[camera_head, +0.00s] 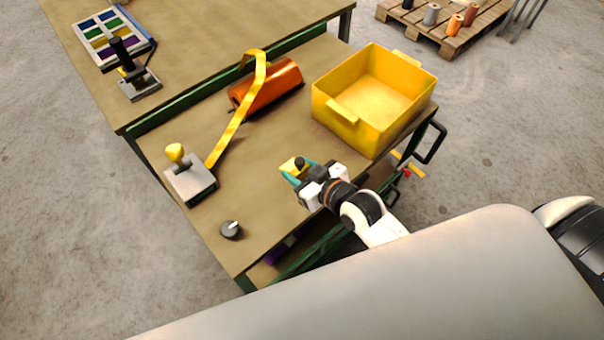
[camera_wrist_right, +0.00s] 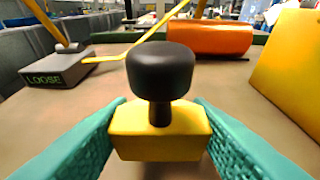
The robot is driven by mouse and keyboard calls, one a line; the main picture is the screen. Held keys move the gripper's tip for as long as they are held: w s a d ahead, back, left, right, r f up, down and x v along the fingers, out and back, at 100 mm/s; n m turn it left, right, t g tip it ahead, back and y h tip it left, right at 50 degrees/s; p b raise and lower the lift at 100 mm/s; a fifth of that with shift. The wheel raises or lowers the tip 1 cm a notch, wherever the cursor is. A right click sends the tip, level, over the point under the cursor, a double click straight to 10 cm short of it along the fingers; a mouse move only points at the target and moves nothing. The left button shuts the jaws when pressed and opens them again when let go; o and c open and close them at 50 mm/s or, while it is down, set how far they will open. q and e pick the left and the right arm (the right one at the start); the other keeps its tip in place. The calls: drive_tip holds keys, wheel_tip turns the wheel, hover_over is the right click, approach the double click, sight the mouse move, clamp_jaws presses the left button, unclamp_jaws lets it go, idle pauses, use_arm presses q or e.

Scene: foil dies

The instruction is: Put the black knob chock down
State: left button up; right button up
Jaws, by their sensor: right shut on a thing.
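The black knob chock is a yellow block with a black knob on a short stem (camera_wrist_right: 160,140). It stands upright between the teal fingers of my right gripper (camera_wrist_right: 158,150), which is shut on its yellow body. In the head view the chock (camera_head: 299,163) and the right gripper (camera_head: 294,175) are over the near right part of the workbench (camera_head: 245,180), in front of the yellow bin. I cannot tell whether the chock's underside touches the bench. My left gripper does not show.
A yellow open bin (camera_head: 340,110) stands right. An orange roll (camera_head: 275,85) lies behind, with a yellow strip (camera_head: 235,120) running to a grey block with a yellow knob (camera_head: 192,183). A dark dial (camera_head: 231,231) sits front left. Bare bench lies between them.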

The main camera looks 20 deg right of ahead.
drive_tip(key=f, duration=0.2)
drive_tip(key=shift+s+a+f, duration=0.1)
drive_tip(key=shift+a+f, duration=0.1)
drive_tip(key=shift+f, duration=0.15)
drive_tip(key=shift+d+f, duration=0.1)
drive_tip(key=shift+f, duration=0.25)
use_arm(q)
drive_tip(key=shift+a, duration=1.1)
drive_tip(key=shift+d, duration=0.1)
use_arm(e)
drive_tip(key=shift+f, duration=0.1)
drive_tip(key=o, duration=1)
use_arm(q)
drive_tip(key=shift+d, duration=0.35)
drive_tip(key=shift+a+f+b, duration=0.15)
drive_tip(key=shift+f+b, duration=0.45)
use_arm(e)
drive_tip(key=v, duration=1.2)
drive_tip(key=shift+r, duration=0.2)
